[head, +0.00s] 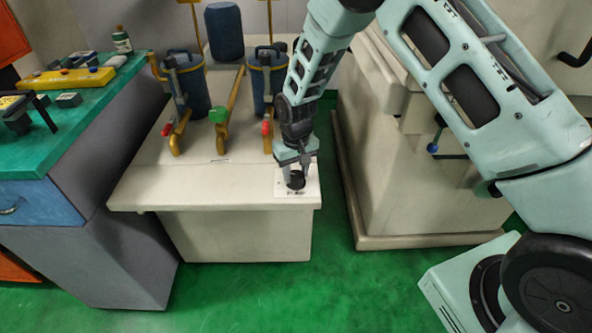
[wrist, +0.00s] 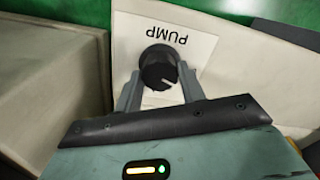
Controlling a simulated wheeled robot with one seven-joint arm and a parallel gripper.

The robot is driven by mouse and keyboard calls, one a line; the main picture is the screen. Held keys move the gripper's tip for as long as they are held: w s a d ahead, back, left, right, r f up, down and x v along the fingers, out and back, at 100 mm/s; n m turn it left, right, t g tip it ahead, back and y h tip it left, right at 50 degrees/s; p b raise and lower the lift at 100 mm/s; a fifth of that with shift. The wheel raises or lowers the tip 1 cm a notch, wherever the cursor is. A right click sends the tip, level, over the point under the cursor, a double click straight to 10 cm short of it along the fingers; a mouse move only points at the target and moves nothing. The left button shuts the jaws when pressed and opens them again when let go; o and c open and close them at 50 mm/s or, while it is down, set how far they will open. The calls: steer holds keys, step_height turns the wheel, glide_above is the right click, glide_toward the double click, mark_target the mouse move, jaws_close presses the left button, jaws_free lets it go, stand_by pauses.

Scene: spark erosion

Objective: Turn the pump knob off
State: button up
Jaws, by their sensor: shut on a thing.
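The pump knob (wrist: 158,68) is black and round with a pale pointer line. It sits on a white plate (wrist: 202,45) marked PUMP, which reads upside down in the wrist view. In the wrist view the pointer line slants toward the lower right. My gripper (wrist: 157,88) has one finger on each side of the knob and is shut on it. In the head view my gripper (head: 296,172) reaches down to the knob (head: 296,181) at the front right corner of the cream unit. The fingers hide part of the knob there.
The cream unit (head: 150,188) carries two blue canisters with yellow pipes and red and green handles (head: 219,116). A green-topped bench (head: 85,118) stands at left. A large cream machine (head: 400,190) stands close on the right. Green floor shows between them.

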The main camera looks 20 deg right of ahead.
mark_target(296, 174)
steer(key=shift+n, duration=1.8)
steer(key=o, duration=1)
steer(key=shift+c, duration=0.2)
step_height(296, 174, up, 18)
steer(key=shift+f, duration=0.25)
